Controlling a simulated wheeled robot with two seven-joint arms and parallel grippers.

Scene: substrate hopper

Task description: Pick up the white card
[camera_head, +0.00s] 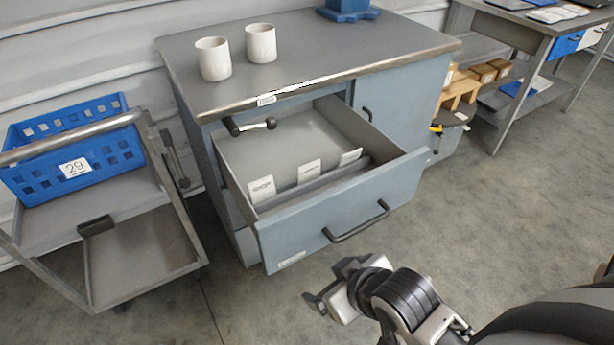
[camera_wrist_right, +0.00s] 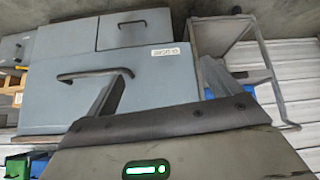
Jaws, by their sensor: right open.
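Three small white cards stand in a row in the open drawer (camera_head: 345,220) of a grey-blue cabinet: a left card (camera_head: 262,188), a middle card (camera_head: 309,171) and a right card (camera_head: 350,157). They lean along a low divider in the drawer, with faint dark print. My right gripper (camera_head: 326,290) is open and empty, outside and below the drawer front, apart from the cards. In the right wrist view, its two fingers (camera_wrist_right: 160,82) are spread before the drawer front (camera_wrist_right: 65,100), and no card shows. My left gripper is not in view.
The drawer handle (camera_head: 357,222) sticks out towards my right gripper. Two white cups (camera_head: 237,54) stand on the cabinet top (camera_head: 320,45). A cart (camera_head: 140,245) with a blue crate (camera_head: 110,153) stands at left. A workbench (camera_head: 545,25) is at right. Floor is free at right.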

